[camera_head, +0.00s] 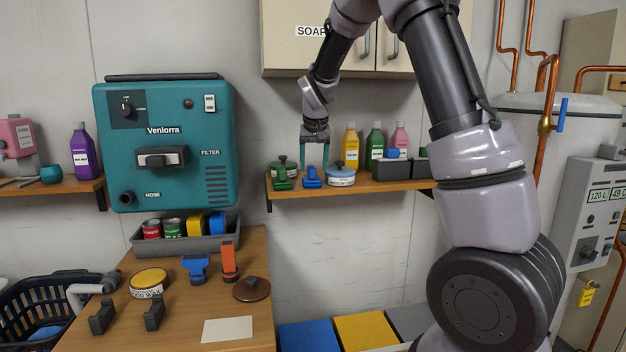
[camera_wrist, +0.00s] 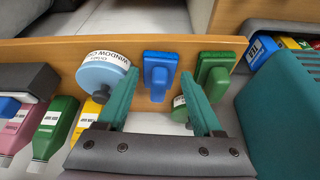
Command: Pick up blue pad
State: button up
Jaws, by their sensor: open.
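A blue pad (camera_head: 312,178) with a raised handle lies on the wooden wall shelf, between a green pad (camera_head: 282,180) and a round light-blue tin (camera_head: 341,177). My gripper (camera_head: 314,164) points down just above the blue pad, its two teal fingers apart and nothing between them. In the wrist view the blue pad (camera_wrist: 160,74) lies beyond the open fingers (camera_wrist: 160,84), in line with the gap. The green pad (camera_wrist: 214,73) is close to the right finger and the tin (camera_wrist: 100,74) close to the left one. I cannot tell the exact height of the fingertips above the pad.
The shelf (camera_head: 290,193) also holds a green tin, yellow, green and pink bottles, and dark boxes (camera_head: 392,168). A teal Venlorra unit (camera_head: 165,110) hangs to the left. A cabinet (camera_head: 285,55) hangs above.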

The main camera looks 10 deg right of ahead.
aim_at(312, 166)
jog(key=shift+w, duration=0.65)
jog(key=w, duration=0.3)
jog(key=shift+w+d, duration=0.2)
jog(key=shift+w, duration=0.2)
jog(key=shift+x, duration=1.15)
jog(key=shift+w+f, duration=0.1)
jog(key=shift+f, duration=0.25)
grip_shut()
